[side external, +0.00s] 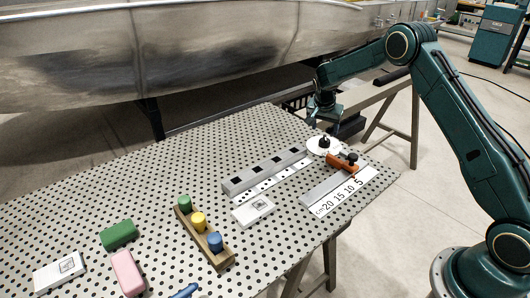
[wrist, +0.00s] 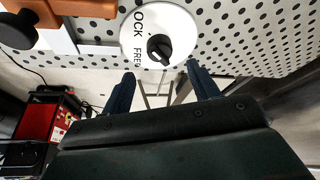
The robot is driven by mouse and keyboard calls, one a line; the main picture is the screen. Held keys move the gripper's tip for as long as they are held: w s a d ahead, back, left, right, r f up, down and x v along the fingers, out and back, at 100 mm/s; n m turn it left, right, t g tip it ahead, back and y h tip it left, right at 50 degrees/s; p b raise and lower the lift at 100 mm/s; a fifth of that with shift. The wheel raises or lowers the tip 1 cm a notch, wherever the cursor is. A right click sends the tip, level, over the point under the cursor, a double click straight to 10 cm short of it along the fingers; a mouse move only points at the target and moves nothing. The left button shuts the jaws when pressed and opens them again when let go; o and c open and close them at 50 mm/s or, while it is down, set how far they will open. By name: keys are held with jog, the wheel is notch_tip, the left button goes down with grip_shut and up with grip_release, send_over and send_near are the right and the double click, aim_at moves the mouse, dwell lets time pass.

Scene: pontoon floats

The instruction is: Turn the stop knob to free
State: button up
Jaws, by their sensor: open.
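The stop knob is a small black knob (wrist: 160,47) on a round white dial (wrist: 181,24), which carries the letters "OCK" and "FRE", partly cut off or covered. In the side external view the knob (side external: 323,141) stands upright on its white dial (side external: 314,148) near the table's far right edge. My gripper (wrist: 160,75) is open and empty in the wrist view, its two dark fingers apart, just short of the knob. It also shows above the dial in the side external view (side external: 328,118). I cannot tell which word the knob points at.
An orange slider (side external: 342,164) with a black knob sits on a numbered scale (side external: 342,188) close to the dial. A grey slotted bar (side external: 265,171) lies to its left. A wooden rack (side external: 206,236) with coloured pegs stands nearer. The perforated table (side external: 150,185) is largely clear at left.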

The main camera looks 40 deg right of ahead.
aim_at(325, 138)
jog(key=shift+x, duration=3.55)
jog(key=shift+d, duration=0.1)
jog(key=c, duration=1)
jog(key=shift+o, duration=0.2)
